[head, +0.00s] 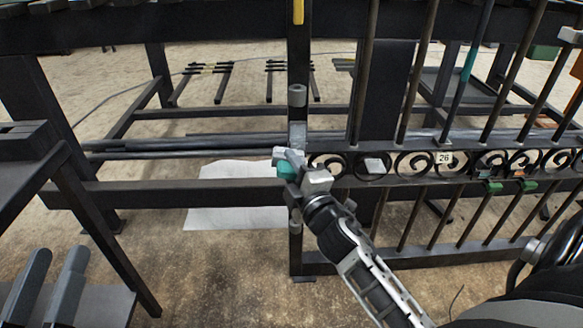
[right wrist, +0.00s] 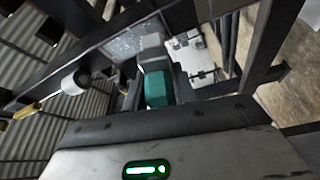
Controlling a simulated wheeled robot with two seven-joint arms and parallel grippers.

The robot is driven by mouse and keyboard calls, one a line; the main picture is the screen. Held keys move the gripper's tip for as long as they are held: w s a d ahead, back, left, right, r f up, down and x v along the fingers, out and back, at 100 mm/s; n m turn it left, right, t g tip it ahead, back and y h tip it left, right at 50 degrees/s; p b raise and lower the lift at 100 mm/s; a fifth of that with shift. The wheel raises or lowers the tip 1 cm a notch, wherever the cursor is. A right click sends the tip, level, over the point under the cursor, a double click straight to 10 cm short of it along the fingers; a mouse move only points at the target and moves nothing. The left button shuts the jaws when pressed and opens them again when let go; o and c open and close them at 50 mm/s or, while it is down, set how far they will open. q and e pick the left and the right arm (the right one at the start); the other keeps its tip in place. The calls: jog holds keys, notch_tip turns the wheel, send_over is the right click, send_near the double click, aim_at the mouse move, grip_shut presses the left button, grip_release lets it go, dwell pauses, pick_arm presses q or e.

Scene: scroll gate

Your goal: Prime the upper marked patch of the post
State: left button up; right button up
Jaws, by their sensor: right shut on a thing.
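The dark post (head: 298,62) stands upright at the middle of the head view. A pale grey, speckled patch (head: 298,135) shows on it below a grey cylinder (head: 297,95); the patch also shows in the right wrist view (right wrist: 121,43). My right gripper (head: 289,172) is at the post, just below that patch. It is shut on a teal-handled tool (right wrist: 155,88) with a pale grey block head (right wrist: 151,46). The head is beside the patch in the right wrist view; I cannot tell whether it touches. My left gripper is not seen.
A gate panel with scrolls (head: 415,164) and a "26" tag (head: 444,157) extends right of the post. A rail (head: 150,194) crosses left. A white sheet (head: 235,215) lies on the floor. A dark bench (head: 28,160) stands at the left.

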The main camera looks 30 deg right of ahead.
jog(key=shift+w+d, duration=0.35)
jog(key=shift+w, duration=0.2)
jog(key=s+d, duration=0.1)
jog(key=s+d+p, duration=0.1)
jog(key=d, duration=0.1)
jog(key=shift+d, duration=0.2)
dwell(0.4)
jog(key=shift+w+a, duration=0.55)
jog(key=shift+a, duration=0.3)
jog(key=shift+w+a, duration=0.55)
jog(key=shift+a, duration=0.25)
jog(key=shift+r, duration=0.1)
